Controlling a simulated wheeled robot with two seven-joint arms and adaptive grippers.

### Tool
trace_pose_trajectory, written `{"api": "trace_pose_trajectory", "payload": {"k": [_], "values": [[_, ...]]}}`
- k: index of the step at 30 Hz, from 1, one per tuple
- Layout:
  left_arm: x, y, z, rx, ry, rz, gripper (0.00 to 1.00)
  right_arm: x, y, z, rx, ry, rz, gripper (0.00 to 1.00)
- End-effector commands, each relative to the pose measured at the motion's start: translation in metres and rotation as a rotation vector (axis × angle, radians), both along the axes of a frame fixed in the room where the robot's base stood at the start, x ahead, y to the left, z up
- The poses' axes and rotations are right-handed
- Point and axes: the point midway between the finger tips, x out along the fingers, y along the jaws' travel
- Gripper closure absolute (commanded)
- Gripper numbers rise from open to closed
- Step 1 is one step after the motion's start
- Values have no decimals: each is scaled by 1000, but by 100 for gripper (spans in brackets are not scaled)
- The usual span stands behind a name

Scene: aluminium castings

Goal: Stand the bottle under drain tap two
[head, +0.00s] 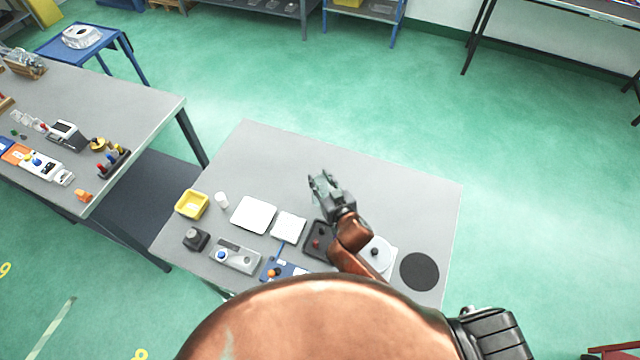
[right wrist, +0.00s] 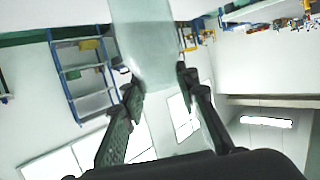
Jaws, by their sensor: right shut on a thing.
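In the right wrist view, a pale, translucent, smooth-sided thing, apparently the bottle (right wrist: 150,45), stands between the two fingers of my right gripper (right wrist: 158,82). The fingers are shut on it, and its upper end runs out of the picture. In the head view my right gripper (head: 322,186) is over the grey table; the bottle is hard to make out there. I cannot tell its height above the table. I cannot pick out drain tap two in either view. My left gripper is not in view.
The grey table (head: 400,195) holds a yellow bin (head: 192,204), a white tray (head: 254,215), a grey button box (head: 234,256), a dark tray (head: 318,240) and a black disc (head: 420,271). Its far part is clear. Another crowded table (head: 140,110) stands at left.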

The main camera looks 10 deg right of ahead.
Motion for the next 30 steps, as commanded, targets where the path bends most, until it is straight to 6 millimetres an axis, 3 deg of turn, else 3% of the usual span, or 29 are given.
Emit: {"api": "trace_pose_trajectory", "payload": {"k": [5, 9, 13, 23, 24, 30], "values": [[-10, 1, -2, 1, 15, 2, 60, 9, -3, -11, -2, 0, 0, 100], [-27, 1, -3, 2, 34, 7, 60, 8, -3, -33, -1, 3, 0, 100], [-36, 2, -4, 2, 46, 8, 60, 8, -2, -40, 0, 0, 0, 100], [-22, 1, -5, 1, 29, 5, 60, 7, -2, -43, 1, 0, 1, 100], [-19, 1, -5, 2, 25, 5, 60, 7, -2, -43, 0, 0, 1, 70], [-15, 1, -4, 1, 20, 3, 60, 7, -2, -43, 0, 0, 1, 57]]}}
